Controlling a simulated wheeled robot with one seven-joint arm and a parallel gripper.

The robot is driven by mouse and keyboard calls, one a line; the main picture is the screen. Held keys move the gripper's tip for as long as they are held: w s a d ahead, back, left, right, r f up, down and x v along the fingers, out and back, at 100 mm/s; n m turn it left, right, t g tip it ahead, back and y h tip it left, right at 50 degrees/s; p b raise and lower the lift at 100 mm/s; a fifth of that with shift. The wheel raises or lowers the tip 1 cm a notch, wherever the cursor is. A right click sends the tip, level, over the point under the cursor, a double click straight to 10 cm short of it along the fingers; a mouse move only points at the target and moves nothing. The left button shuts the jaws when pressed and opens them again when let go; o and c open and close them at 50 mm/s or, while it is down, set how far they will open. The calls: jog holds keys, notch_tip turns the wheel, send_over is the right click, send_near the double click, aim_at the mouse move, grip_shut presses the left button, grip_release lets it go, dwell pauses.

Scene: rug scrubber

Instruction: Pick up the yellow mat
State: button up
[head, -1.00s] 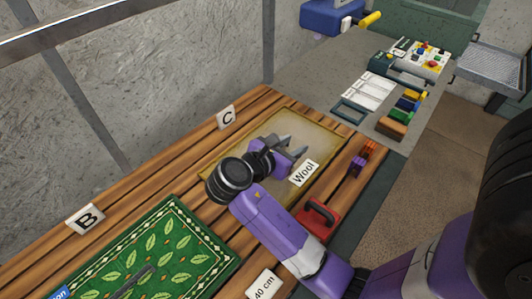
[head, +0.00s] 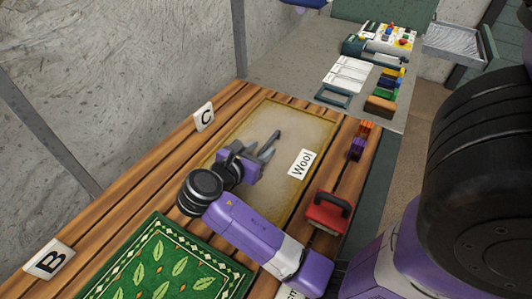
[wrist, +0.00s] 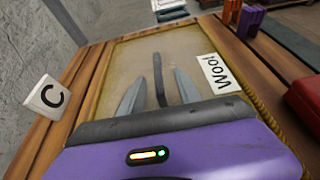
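The yellow mat (head: 298,128) is a beige-yellow rectangle with a darker yellow border, lying flat on the wooden table beside card C. It carries a white "Wool" label (head: 302,164). My gripper (head: 268,143) is over the middle of the mat, its fingers apart. In the wrist view the mat (wrist: 130,55) lies ahead, and a thin dark strip (wrist: 158,78) shows between the two grey fingers. I cannot tell whether the fingers touch the strip or the mat. Nothing is seen gripped.
A green leaf-patterned mat (head: 165,265) lies nearer, by card B (head: 49,260). A red block with a black handle (head: 327,213) and small orange and purple pieces (head: 360,141) stand right of the yellow mat. A grey wall borders the left side.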

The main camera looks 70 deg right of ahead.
aim_at(269, 141)
jog(key=x, duration=0.6)
jog(key=shift+w+d, duration=0.15)
jog(key=shift+d, duration=0.2)
jog(key=shift+c, duration=0.4)
grip_shut()
dwell(0.8)
